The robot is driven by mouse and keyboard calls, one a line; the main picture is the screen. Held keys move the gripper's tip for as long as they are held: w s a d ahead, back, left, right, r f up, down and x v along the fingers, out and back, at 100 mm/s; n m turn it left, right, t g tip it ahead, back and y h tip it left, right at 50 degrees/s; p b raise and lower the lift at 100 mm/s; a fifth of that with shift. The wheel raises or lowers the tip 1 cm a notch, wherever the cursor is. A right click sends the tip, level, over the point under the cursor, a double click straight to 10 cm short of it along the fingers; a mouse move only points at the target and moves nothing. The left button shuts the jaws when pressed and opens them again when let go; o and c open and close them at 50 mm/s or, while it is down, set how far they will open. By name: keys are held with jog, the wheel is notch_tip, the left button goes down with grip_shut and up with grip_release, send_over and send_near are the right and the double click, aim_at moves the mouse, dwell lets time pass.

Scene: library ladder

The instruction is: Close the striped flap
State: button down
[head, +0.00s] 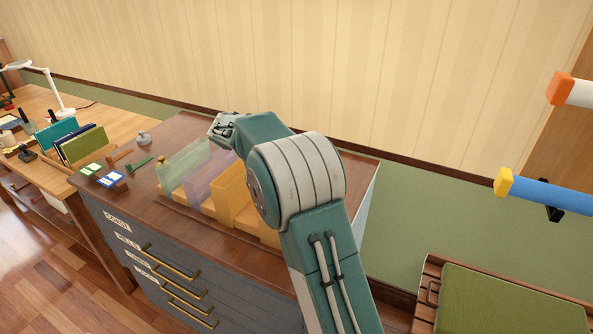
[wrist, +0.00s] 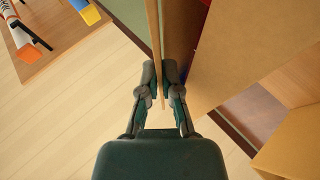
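No striped flap shows clearly in either view. In the wrist view, my gripper (wrist: 161,72) has its two fingers drawn close together, one on each side of a thin tan panel (wrist: 154,25). The panel is seen nearly edge-on, and its near end passes down between the fingers. In the head view, my gripper (head: 222,126) is small and partly hidden by my wrist, above the back of the cabinet top (head: 170,130). I cannot tell there what it holds. An upright green panel (head: 184,167), a purple panel (head: 210,179) and an orange panel (head: 233,193) stand below it.
Small cards and blocks (head: 112,180) lie on the cabinet's left part. A wooden desk (head: 50,100) with a lamp (head: 50,90) stands left. Coloured poles (head: 550,192) jut out at right, above a green-topped slatted piece (head: 500,300). A wide tan board (wrist: 245,60) stands right of the fingers.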

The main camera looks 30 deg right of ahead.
jog(key=shift+a+f+h, duration=0.1)
jog(key=shift+f+h, duration=0.05)
jog(key=shift+h, duration=0.15)
dwell(0.4)
